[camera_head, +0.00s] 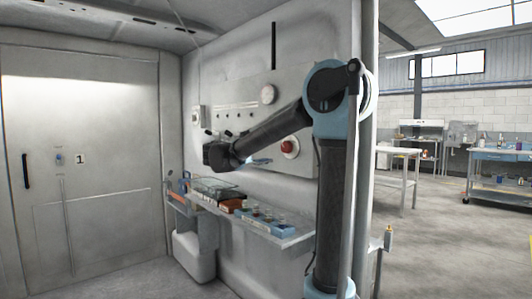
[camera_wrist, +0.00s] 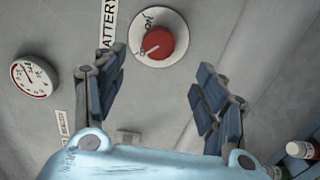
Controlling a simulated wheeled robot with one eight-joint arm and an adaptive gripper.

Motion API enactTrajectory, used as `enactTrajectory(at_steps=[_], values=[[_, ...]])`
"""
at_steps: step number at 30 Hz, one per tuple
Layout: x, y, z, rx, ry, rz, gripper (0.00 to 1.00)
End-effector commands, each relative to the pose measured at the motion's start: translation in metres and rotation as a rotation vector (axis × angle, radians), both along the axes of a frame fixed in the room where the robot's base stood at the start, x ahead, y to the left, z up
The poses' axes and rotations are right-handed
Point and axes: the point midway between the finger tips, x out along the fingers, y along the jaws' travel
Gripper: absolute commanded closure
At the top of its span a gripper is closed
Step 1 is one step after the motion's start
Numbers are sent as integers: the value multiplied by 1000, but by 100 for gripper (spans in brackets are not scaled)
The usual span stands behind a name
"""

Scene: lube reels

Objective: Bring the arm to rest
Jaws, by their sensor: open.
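My gripper is open and empty in the wrist view (camera_wrist: 152,98), its two dark padded fingers spread apart. Between and beyond the fingertips is a red round knob (camera_wrist: 158,43) on a pale round plate, on the grey wall panel, with a strip reading "ATTERY" beside it. The fingers do not touch the knob. In the head view my arm is raised and bent, its forearm reaching left and down in front of the panel. The red knob (camera_head: 289,147) shows there just right of the forearm. The gripper's fingers are mostly hidden in that view.
A wall shelf (camera_head: 292,240) below the arm holds a blue tray with small bottles and several boxes. A gauge (camera_wrist: 34,78) sits on the panel left of the knob. A closed door (camera_head: 110,120) is at the left. Open workshop floor (camera_head: 440,240) lies to the right.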

Motion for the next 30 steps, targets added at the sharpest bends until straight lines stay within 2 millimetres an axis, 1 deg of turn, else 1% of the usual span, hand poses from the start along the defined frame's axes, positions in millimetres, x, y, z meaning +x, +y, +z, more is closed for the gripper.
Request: enactTrajectory(at_steps=[4, 6, 8, 11, 15, 17, 18, 20, 21, 25, 30], values=[[0, -1, 0, 2, 1, -1, 35], [-3, -7, -4, 14, 10, -5, 35], [-8, -17, -10, 36, 24, -15, 35], [-24, -44, -28, 101, 65, -37, 35], [-58, -86, -66, 234, 138, -80, 35], [-75, -102, -83, 294, 169, -98, 35], [-86, -112, -95, 336, 186, -110, 35], [-104, -124, -113, 398, 213, -126, 35], [-116, -131, -124, 439, 228, -138, 35], [-157, -149, -163, 578, 275, -175, 35], [-210, -160, -214, 764, 322, -219, 35]])
